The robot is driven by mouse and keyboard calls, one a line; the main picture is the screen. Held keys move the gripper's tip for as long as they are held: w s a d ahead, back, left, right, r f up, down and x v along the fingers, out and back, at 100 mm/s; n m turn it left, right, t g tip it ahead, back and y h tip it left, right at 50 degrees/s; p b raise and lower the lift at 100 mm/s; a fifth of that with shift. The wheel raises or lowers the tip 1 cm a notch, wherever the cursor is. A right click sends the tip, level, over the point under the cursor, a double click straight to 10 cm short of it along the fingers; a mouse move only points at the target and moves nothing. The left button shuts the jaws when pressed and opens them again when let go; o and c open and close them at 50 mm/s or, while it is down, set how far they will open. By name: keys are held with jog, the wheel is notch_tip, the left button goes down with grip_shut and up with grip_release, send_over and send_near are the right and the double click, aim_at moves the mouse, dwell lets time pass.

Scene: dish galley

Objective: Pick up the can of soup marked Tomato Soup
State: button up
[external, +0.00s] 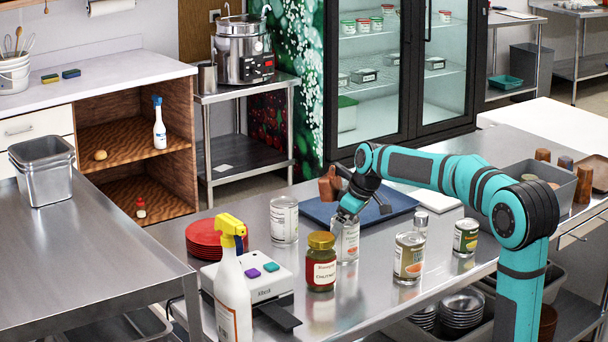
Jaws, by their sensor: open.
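Several cans stand upright on the steel counter (445,285); the lettering is too small to read, so I cannot tell which is Tomato Soup. One can with a pale label and an orange-red picture (347,246) stands directly below my gripper (352,207). My gripper is open and tilted down at this can's top, partly hiding it; I cannot tell whether they touch. A can with a green and yellow label (466,238) is farther right. A white-labelled can (284,220) stands at left.
A chutney jar (321,264) stands close in front of the can below my gripper. A spray bottle (233,285), a white scale-like device (255,273) and red plates (205,238) are left. A blue tray (316,210) lies behind. A small clear shaker (421,220) stands behind the cream-labelled can.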

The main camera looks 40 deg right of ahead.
jog(key=shift+w+a+f, duration=0.1)
jog(key=shift+w+f, duration=0.15)
jog(key=shift+f, duration=0.3)
jog(key=shift+c, duration=0.2)
jog(key=c, duration=1.3)
jog(key=shift+c, duration=0.2)
jog(key=shift+r, duration=0.15)
